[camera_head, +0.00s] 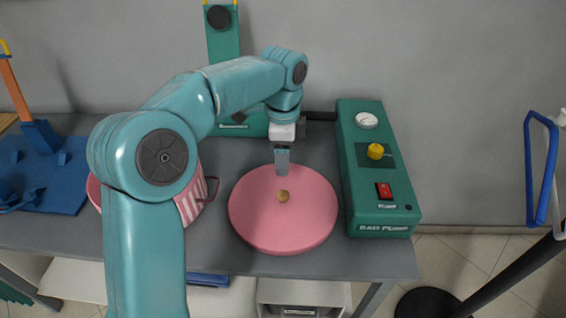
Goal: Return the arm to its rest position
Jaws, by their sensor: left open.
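My left arm (165,155) comes in from the lower left, rises and bends over the table. Its gripper (282,165) points down just above a round pink lid (258,222) that has a small tan knob (283,196). The gripper is open and empty, with its fingertips a little behind the knob; whether they touch the lid cannot be told. My right gripper is not in view.
A green control box (370,222) with a gauge, yellow knob and red switch stands right of the lid. A pink-and-white striped pot (190,206) is partly hidden behind my arm. A blue board (45,180) lies at left. The grey table's front (330,262) is clear.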

